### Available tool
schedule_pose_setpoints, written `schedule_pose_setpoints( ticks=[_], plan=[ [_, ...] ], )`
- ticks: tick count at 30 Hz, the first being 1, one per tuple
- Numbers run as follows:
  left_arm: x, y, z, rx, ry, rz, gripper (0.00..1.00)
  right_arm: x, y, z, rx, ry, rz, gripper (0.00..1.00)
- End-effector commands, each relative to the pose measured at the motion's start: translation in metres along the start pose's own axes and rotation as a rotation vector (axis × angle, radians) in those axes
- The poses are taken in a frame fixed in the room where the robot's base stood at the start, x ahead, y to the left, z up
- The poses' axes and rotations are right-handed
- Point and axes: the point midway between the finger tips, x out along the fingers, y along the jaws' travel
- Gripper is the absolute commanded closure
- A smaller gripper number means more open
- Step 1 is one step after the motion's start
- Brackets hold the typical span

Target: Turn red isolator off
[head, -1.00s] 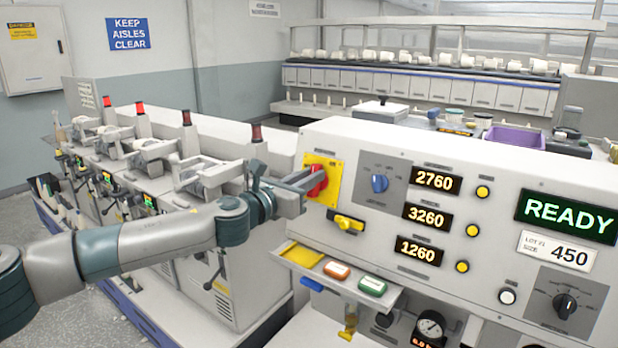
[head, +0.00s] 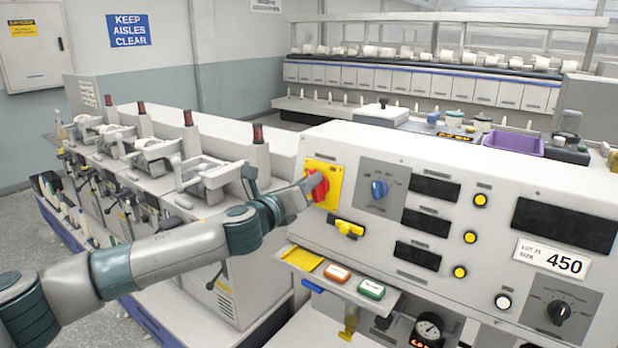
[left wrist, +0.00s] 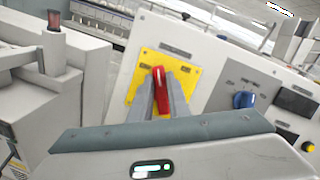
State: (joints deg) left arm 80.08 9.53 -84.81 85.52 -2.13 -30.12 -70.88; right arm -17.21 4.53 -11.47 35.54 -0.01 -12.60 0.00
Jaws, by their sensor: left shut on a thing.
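The red isolator handle (head: 319,186) sits on a yellow plate (head: 333,172) at the left end of the control panel. My left gripper (head: 308,186) is at the handle, with its fingers shut on it. In the left wrist view the red handle (left wrist: 160,88) stands between the two grey fingers (left wrist: 161,97), in front of the yellow plate (left wrist: 146,64). The panel's number displays (head: 435,188) and the large display (head: 565,226) are dark. My right gripper is not in view.
A blue knob (head: 379,189) is right of the isolator, and a yellow handle (head: 349,228) is just below it. A small tray (head: 385,303) with coloured buttons juts out under the panel. Winding machines (head: 200,175) stand to the left.

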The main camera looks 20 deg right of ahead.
Motion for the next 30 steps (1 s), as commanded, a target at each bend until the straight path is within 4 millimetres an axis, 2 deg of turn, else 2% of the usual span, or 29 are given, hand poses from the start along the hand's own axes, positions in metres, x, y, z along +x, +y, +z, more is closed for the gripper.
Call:
schedule_pose_setpoints(
  ticks=[6,30],
  plan=[
    [0.0,0.001,0.001,-0.204,0.001,0.05,1.0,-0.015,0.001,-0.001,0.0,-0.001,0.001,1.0],
    [-0.001,0.009,-0.003,-0.907,0.0,0.226,1.0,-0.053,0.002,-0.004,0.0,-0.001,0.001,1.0]
  ],
)
